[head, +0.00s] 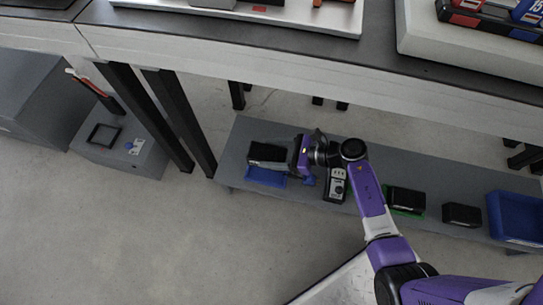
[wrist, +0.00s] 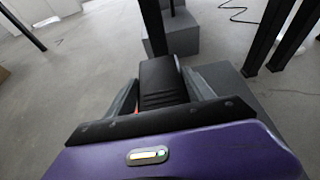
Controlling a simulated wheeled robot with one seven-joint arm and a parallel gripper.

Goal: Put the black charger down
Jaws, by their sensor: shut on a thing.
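The black charger (wrist: 162,84) is a dark block with ridges, held between the two fingers of my gripper (wrist: 165,95) in the wrist view. In the head view my gripper (head: 287,158) is over the left part of the low grey shelf (head: 233,150), shut on the black charger (head: 264,153). A blue mat or tray (head: 266,177) shows just below the charger in that view. I cannot tell whether the charger touches it or is above it.
A black and grey device (head: 336,186) lies right of my gripper. Further right are a black block on a green base (head: 406,199), another black block (head: 461,214) and a blue bin (head: 518,218). Table legs (head: 184,121) stand left of the shelf, and a tabletop (head: 300,50) runs above it.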

